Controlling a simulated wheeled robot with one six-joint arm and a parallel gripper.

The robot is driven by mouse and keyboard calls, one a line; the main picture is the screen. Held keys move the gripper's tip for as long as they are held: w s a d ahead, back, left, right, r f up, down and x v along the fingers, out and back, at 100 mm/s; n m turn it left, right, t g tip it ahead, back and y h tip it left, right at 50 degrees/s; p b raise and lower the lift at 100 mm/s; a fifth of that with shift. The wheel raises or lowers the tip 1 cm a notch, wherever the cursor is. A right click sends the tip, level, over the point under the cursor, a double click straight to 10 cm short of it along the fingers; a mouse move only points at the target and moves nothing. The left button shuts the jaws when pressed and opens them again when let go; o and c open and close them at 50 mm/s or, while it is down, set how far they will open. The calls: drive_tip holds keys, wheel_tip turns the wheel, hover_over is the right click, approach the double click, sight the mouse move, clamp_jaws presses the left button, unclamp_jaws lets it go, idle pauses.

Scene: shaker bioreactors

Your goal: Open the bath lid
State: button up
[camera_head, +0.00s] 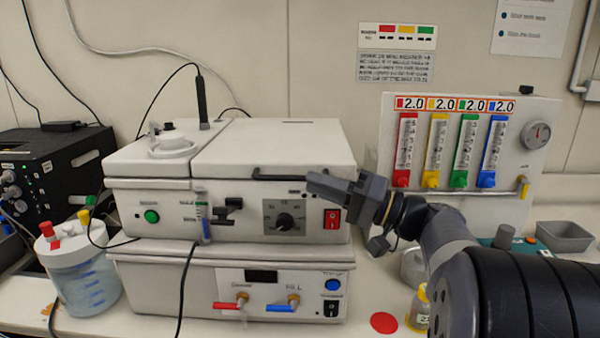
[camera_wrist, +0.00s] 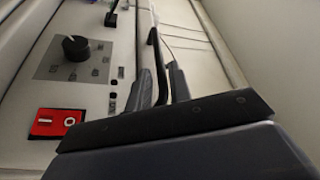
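The bath lid (camera_head: 272,146) is the white cover on the right part of the bath's top, and it lies closed. A dark bar handle (camera_head: 290,178) runs along its front edge; it also shows in the wrist view (camera_wrist: 153,45). My gripper (camera_head: 314,184) is at the right end of this handle, in front of the bath. In the wrist view my gripper (camera_wrist: 162,88) has its two dark fingers close together on either side of the bar, and it looks shut on it. The exact contact is partly hidden by the fingers.
The bath front carries a dial (camera_head: 284,221) and a red switch (camera_head: 331,219) just below my gripper. A flowmeter panel (camera_head: 470,145) stands to the right. A clear bottle (camera_head: 80,275) is at the left, and a black cable hangs down the bath's front.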

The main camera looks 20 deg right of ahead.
sight(300, 178)
drive_tip(key=shift+p+x, duration=0.4)
drive_tip(key=shift+x, duration=1.75)
drive_tip(key=shift+c, duration=0.6)
clamp_jaws()
